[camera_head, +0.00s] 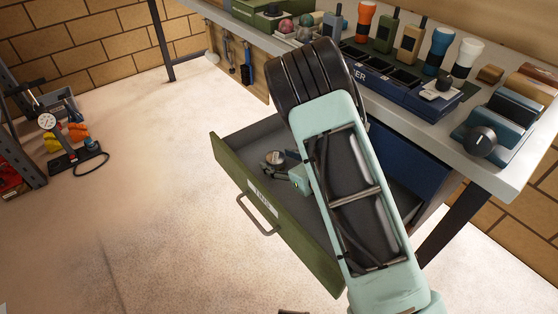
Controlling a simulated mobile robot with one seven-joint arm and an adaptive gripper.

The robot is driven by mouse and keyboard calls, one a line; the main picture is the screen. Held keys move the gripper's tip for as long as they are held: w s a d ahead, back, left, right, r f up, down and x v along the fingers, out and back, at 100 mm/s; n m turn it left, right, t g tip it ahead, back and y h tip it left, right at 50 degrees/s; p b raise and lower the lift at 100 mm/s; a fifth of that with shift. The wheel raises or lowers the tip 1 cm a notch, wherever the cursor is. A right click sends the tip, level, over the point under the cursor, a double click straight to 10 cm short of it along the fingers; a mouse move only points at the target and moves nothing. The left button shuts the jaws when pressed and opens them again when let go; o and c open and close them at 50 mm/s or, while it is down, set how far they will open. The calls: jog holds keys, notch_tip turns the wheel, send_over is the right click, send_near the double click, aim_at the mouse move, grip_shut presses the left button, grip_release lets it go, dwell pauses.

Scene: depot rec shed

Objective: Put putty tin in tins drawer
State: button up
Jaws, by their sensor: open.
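A green-fronted drawer (232,183) stands pulled open under the workbench. It has a metal handle and a white label too small to read surely. A small round metallic thing, which looks like the putty tin (275,157), is inside the drawer's outline near its far left part. I cannot tell whether it rests on the drawer floor. My gripper (284,170) is open, close beside this round thing and over the drawer. My mint-green arm hides most of the gripper and the right part of the drawer.
The floor between is clear.

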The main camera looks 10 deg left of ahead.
jog(key=shift+r, duration=0.1)
jog(key=shift+s+d+r+p, duration=0.1)
jog(key=shift+d+r+p, duration=0.1)
jog(key=shift+p, duration=0.1)
jog(key=p+v, duration=0.1)
jog(key=v, duration=1)
jog(key=shift+s+d, duration=0.2)
jog(key=shift+w, duration=0.1)
